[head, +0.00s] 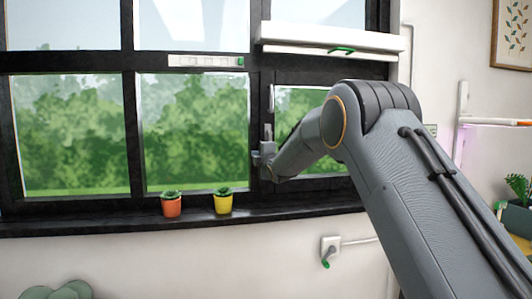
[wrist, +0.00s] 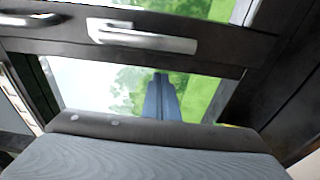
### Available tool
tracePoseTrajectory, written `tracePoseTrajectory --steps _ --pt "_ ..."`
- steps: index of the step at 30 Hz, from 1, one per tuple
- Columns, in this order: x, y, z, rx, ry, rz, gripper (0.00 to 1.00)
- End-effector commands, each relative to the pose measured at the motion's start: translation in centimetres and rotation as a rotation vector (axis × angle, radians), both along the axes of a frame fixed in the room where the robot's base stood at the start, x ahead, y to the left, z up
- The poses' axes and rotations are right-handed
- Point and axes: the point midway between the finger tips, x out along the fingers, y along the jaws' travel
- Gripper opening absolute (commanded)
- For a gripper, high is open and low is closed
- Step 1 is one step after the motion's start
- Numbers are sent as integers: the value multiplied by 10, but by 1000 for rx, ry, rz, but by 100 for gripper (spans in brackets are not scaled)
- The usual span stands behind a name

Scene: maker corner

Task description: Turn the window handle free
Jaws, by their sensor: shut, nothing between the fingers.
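The window handle (wrist: 140,37) is a pale silver lever on the dark window frame, lying along the frame bar in the wrist view. In the head view a small grey upright piece (head: 268,132) on the frame beside my gripper looks like the same handle. My gripper (head: 258,158) is at the frame's upright, just below that piece. Its narrow fingers (wrist: 161,97) are together in the wrist view, apart from the handle in that picture, with nothing between them. The head view does not show clearly whether the gripper touches the frame.
An orange pot (head: 171,206) and a yellow pot (head: 223,204) stand on the dark sill left of my gripper. A white blind box (head: 330,38) with a green pull hangs above. My arm covers the right part of the window.

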Motion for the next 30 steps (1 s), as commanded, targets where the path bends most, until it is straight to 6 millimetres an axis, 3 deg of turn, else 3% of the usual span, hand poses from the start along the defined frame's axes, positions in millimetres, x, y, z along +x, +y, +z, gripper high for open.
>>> tracePoseTrajectory --steps 3,10,23,30 --pt "0 -21 3 -2 1 -5 0" --pt "1 -36 1 -2 1 -3 0" --pt "1 -37 0 -2 0 -2 0" --pt "-1 -28 -2 -51 -14 12 0"
